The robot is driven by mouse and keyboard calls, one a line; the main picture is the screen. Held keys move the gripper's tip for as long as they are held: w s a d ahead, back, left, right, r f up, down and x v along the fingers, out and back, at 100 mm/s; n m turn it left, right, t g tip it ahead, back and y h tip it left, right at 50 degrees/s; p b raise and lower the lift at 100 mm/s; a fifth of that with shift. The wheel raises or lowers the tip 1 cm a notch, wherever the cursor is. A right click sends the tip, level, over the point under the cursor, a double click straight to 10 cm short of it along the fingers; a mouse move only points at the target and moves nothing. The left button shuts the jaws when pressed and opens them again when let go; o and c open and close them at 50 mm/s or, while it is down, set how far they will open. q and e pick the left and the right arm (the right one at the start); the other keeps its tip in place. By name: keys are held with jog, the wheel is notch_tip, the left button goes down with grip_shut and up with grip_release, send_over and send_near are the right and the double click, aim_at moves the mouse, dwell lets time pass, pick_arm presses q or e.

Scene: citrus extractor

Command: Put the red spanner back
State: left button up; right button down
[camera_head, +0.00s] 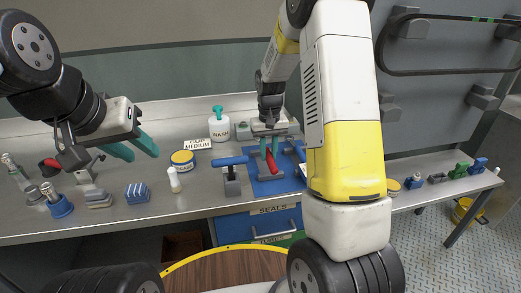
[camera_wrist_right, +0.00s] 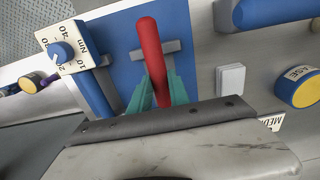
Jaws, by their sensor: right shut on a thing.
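The red spanner (camera_head: 271,161) is between the teal fingers of my right gripper (camera_head: 268,147), over the blue mat (camera_head: 265,187). In the right wrist view its red handle (camera_wrist_right: 151,55) extends past the fingertips, in front of a grey holder (camera_wrist_right: 167,49) on the blue mat. I cannot tell whether the spanner touches that holder. Its far end is hidden by my gripper. My left gripper (camera_head: 133,147) is open and empty above the left part of the bench, its teal fingers apart.
Blue-handled tools stand beside the spanner, one on a grey stand (camera_head: 232,184). A dial sign (camera_wrist_right: 66,50) stands beside the mat. A WASH bottle (camera_head: 219,126), a yellow-blue tin (camera_head: 182,160) and a small white bottle (camera_head: 174,180) stand left of it. Clear bench lies between.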

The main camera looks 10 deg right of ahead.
aim_at(269, 154)
jog(key=shift+s+f, duration=0.15)
jog(key=shift+f, duration=1.45)
jog(key=c, duration=1.2)
grip_release()
jog(key=shift+c, duration=0.2)
notch_tip(269, 154, up, 8)
jog(key=shift+s+d+f, duration=0.1)
jog(key=shift+f, duration=0.05)
jog(key=s+a+r+t+y, duration=0.1)
jog(key=s+r+t, duration=0.2)
jog(key=s+r, duration=0.6)
jog(key=s+a+r+t+y, duration=0.1)
jog(key=s+r+t, duration=0.2)
jog(key=s+r, duration=0.5)
jog(key=s, duration=0.6)
jog(key=shift+s+r, duration=0.3)
jog(key=shift+r, duration=0.1)
jog(key=shift+s+a, duration=0.15)
jog(key=shift+s, duration=0.25)
jog(key=shift+c, duration=0.2)
